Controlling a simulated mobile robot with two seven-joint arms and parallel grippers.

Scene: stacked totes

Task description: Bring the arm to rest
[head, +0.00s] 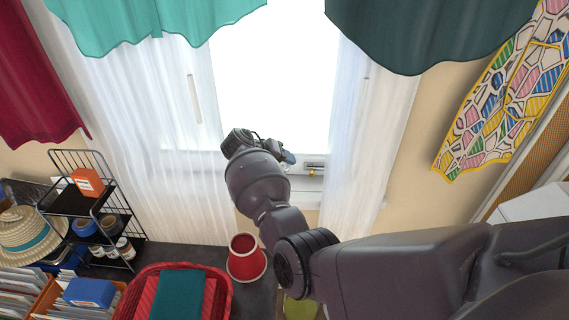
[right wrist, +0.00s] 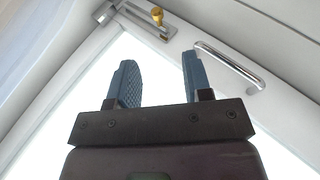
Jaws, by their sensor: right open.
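My right arm comes in from the right in the head view and reaches up in front of the window. My right gripper (head: 287,157) is at its far end, small and partly hidden by the wrist. In the right wrist view the gripper (right wrist: 158,85) has its two blue fingers apart, with nothing between them. Behind the fingers are the bright pane and white window frame (right wrist: 60,98). My left gripper is not in view.
A red tote (head: 226,292) holding a teal folded item (head: 178,294) stands at the bottom. A red cone-like container (head: 246,258) stands beside it. A black wire rack (head: 75,203) is at the left. Curtains (head: 430,30) hang above.

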